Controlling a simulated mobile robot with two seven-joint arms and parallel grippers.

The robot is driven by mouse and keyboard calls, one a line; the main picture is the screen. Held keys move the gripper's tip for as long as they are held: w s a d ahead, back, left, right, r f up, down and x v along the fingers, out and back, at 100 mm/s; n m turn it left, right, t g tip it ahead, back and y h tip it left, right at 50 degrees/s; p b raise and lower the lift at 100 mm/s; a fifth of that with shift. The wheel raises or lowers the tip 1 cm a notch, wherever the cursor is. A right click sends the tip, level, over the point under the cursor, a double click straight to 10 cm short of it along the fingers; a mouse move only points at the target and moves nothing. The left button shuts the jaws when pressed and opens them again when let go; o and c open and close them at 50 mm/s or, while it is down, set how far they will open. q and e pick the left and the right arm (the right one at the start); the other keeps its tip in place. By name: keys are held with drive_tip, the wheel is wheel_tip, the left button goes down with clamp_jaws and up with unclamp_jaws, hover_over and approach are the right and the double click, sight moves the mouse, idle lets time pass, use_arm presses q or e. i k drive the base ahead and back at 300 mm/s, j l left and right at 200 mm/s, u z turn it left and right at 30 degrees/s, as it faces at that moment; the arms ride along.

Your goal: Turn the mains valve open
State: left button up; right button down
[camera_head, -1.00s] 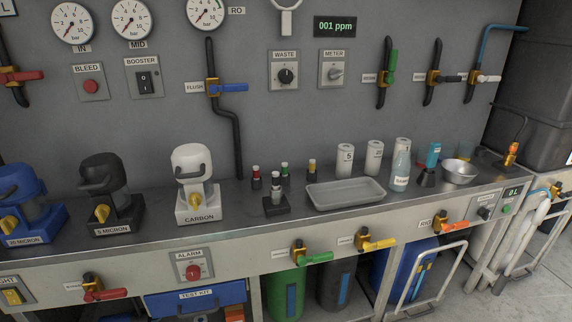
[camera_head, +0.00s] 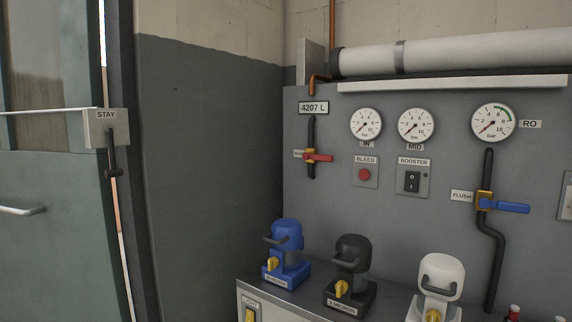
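A valve with a red lever (camera_head: 319,158) and a brass body sits on a black vertical pipe (camera_head: 311,130) on the grey panel, left of the gauges. Its lever points right, across the pipe. A small label (camera_head: 298,154) is beside it, too small to read surely; I take this for the mains valve. Under the 4207 L display (camera_head: 314,108) the pipe runs down to it. Neither of my grippers is in view.
Blue (camera_head: 287,238), black (camera_head: 352,255) and white (camera_head: 441,277) filter housings stand on the bench below. A blue-levered FLUSH valve (camera_head: 510,207) is to the right. A door (camera_head: 50,235) with a STAY fitting (camera_head: 106,128) is at left.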

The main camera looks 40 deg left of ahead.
sight(306, 156)
drive_tip(key=u, duration=1)
